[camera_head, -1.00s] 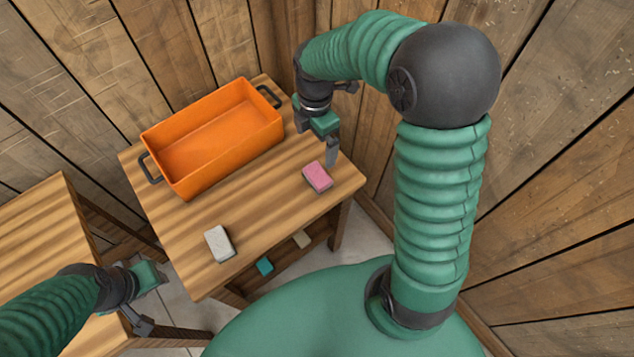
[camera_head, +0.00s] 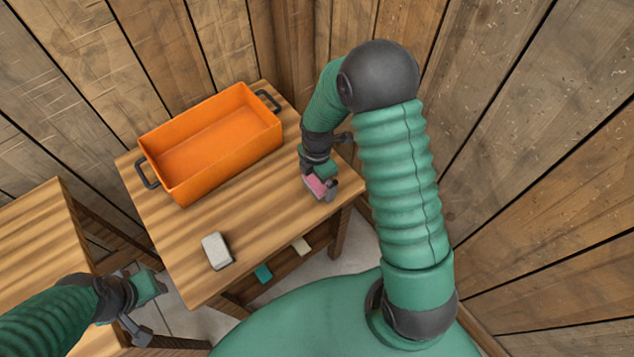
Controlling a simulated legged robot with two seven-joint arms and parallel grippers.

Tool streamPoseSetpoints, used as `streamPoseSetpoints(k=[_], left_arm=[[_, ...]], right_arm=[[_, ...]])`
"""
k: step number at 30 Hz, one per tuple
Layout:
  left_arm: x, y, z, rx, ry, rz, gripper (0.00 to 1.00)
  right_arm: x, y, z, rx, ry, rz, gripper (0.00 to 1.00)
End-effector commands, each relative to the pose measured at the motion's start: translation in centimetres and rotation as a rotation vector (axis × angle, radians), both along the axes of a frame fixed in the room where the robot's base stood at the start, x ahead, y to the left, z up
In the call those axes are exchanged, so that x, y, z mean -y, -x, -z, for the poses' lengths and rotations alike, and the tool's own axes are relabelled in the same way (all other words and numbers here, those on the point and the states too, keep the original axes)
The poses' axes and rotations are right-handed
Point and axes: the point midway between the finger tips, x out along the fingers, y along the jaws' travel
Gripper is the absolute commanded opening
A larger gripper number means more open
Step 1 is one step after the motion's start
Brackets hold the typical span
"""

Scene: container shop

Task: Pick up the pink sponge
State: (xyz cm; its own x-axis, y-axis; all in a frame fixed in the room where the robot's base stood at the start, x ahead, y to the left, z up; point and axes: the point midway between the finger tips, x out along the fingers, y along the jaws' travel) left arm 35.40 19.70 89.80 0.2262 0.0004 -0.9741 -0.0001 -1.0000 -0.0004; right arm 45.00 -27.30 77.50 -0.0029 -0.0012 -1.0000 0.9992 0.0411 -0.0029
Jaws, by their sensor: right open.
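The pink sponge (camera_head: 314,184) lies on the wooden table (camera_head: 240,220) near its right corner. My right gripper (camera_head: 320,187) is directly over the sponge, with its fingers down around it. The jaws are open, and the gripper hides part of the sponge. I cannot tell whether a finger touches it. My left gripper (camera_head: 147,309) is at the lower left, away from the sponge, and its jaw opening is hard to make out.
An orange bin (camera_head: 215,145) with black handles stands at the back of the table. A grey-white sponge (camera_head: 217,251) lies near the front edge. A teal item (camera_head: 263,273) and a beige item (camera_head: 300,246) are on the shelf below. Wooden walls enclose the corner.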

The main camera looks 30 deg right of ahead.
Motion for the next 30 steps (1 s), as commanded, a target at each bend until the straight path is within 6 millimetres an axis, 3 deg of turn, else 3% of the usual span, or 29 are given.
streamPoseSetpoints(k=[4,18,30], left_arm=[[0.0,0.0,0.0,0.0,0.0,0.0,0.36],[0.0,0.0,0.0,0.0,0.0,0.0,0.36],[0.0,0.0,-0.2,0.0,0.0,0.0,0.36]], right_arm=[[0.0,0.0,-0.1,0.001,0.0,0.0,0.99],[0.0,0.0,-0.1,0.0,0.0,0.0,0.38],[-0.1,-0.1,-1.2,0.002,-0.001,0.0,0.38]])
